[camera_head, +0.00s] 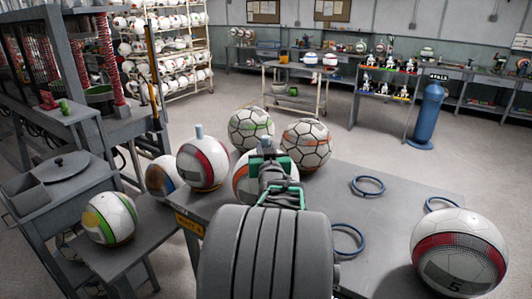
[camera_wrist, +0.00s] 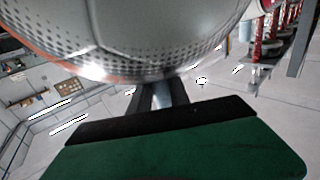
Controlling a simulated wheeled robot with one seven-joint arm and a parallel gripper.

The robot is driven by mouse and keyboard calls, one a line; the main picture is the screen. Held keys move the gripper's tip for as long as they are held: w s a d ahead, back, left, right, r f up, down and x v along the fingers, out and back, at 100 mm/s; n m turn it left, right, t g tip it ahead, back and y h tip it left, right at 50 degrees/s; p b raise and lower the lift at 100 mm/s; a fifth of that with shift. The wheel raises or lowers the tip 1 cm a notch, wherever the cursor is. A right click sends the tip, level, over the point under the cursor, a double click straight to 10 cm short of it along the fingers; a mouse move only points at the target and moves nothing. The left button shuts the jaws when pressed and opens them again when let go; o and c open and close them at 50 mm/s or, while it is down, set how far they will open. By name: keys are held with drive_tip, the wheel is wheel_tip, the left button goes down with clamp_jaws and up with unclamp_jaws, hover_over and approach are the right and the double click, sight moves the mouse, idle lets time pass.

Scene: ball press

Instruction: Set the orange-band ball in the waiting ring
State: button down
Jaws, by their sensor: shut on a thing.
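My gripper (camera_head: 268,152) is shut on a light-blue stem of a white ball with an orange-red band (camera_head: 243,184). Its arm covers much of this ball in the head view. In the wrist view the ball (camera_wrist: 140,35) fills the top, with dotted panels and an orange edge, and the stem (camera_wrist: 162,95) shows between the fingers. I cannot tell whether the ball is clear of the table. Blue rings lie empty on the grey table: one towards the back (camera_head: 368,186), one nearer (camera_head: 348,240) and one at the right (camera_head: 442,203), partly hidden. I cannot tell which is the waiting ring.
A red-band ball marked 5 (camera_head: 458,252) stands at the table's right. Table surface (camera_head: 395,225) is bare between the rings.

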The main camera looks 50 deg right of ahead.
drive_tip(key=shift+f, duration=0.15)
drive_tip(key=shift+f+b, duration=0.3)
drive_tip(key=shift+b, duration=0.05)
drive_tip(key=c, duration=1.2)
unclamp_jaws()
drive_tip(key=shift+c, duration=0.2)
drive_tip(key=shift+r+p, duration=0.3)
drive_tip(key=shift+p, duration=0.2)
drive_tip(key=b+v, duration=0.2)
drive_tip(key=v, duration=1)
drive_tip(key=shift+b, duration=0.4)
drive_tip(key=shift+f, duration=0.1)
